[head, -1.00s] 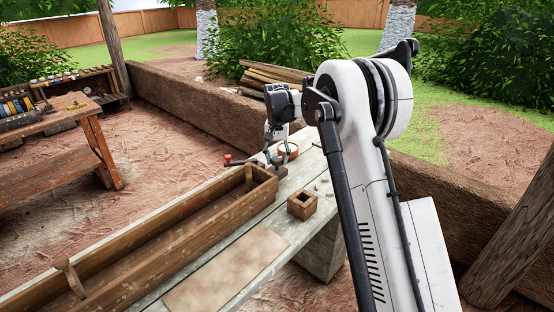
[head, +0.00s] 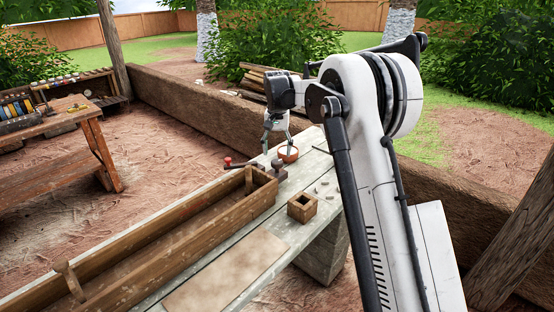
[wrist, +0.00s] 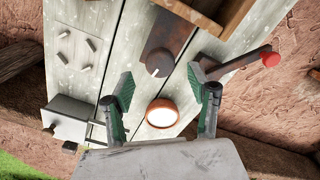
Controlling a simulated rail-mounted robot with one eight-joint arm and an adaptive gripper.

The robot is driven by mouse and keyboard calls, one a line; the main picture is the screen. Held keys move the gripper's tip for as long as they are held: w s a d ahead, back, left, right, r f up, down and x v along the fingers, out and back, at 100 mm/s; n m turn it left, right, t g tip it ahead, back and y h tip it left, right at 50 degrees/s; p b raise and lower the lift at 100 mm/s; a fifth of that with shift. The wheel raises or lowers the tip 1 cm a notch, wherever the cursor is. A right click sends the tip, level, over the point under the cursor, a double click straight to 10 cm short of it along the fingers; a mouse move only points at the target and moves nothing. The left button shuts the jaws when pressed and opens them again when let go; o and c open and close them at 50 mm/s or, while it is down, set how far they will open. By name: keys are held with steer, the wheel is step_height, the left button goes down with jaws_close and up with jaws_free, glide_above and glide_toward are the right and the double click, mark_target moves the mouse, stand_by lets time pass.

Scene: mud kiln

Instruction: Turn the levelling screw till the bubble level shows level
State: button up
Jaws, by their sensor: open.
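My gripper (head: 277,149) is open and empty, hanging above the far end of the bench. In the wrist view its green-padded fingers (wrist: 163,84) stand wide apart. Ahead of the fingertips is a dark brown block with a round, grey-marked knob (wrist: 160,62), which could be the levelling screw. The block (head: 279,171) also shows in the head view, by the trough's end. An orange-rimmed dish with a pale inside (wrist: 162,113) lies between the fingers in the picture, below them on the bench; it also shows in the head view (head: 288,155). I cannot make out a bubble level.
A red-knobbed lever (wrist: 270,59) sticks out beside the block. A long wooden trough (head: 150,255) runs along the bench (head: 240,290). A small square wooden box (head: 302,207) and several small pale pieces (wrist: 78,50) lie nearby. A grey box (wrist: 68,118) shows at left.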

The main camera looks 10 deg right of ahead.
mark_target(277, 162)
step_height(277, 162, up, 7)
stand_by(0.3)
steer(key=shift+r, duration=0.1)
steer(key=s+r+n+t, duration=0.15)
steer(key=s+r, duration=0.35)
steer(key=s, duration=0.7)
steer(key=s+r+n+t, duration=0.15)
steer(key=s+r, duration=0.45)
steer(key=s, duration=0.7)
steer(key=s+f+t, duration=0.1)
steer(key=s+f, duration=0.2)
steer(key=s, duration=0.4)
steer(key=s+f+t, duration=0.1)
steer(key=s+f, duration=0.3)
steer(key=s, duration=0.4)
steer(key=s+f+n+t, duration=0.1)
steer(key=s+f+t, duration=0.1)
steer(key=s, duration=0.5)
steer(key=shift+s+a+f, duration=0.15)
steer(key=shift+s+f, duration=0.25)
steer(key=shift+f, duration=0.3)
